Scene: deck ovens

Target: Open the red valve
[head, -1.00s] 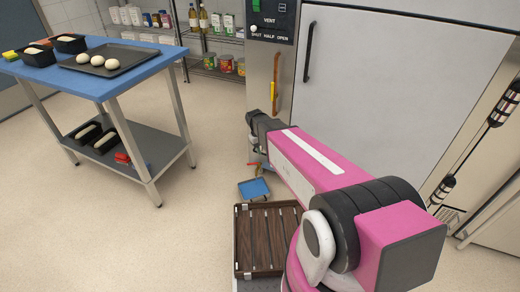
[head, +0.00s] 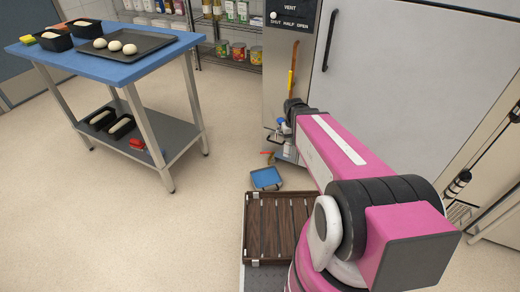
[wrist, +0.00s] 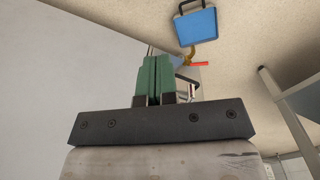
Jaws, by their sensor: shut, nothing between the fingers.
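The red valve shows in the wrist view as a short red lever (wrist: 201,64) beside a brass-yellow fitting (wrist: 188,54), low down near the floor. In the head view a small red and yellow piece (head: 267,154) stands at the foot of the oven's left side. My gripper (wrist: 155,62) has green fingers, pressed together with nothing between them. In the wrist view its tips are just left of the valve and seem apart from it; the distance is hard to tell. In the head view my arm hides much of the gripper.
The oven's large door (head: 400,80) fills the right side. A blue-topped table (head: 110,68) with dough stands left. A slatted wooden crate (head: 270,255) is close in front.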

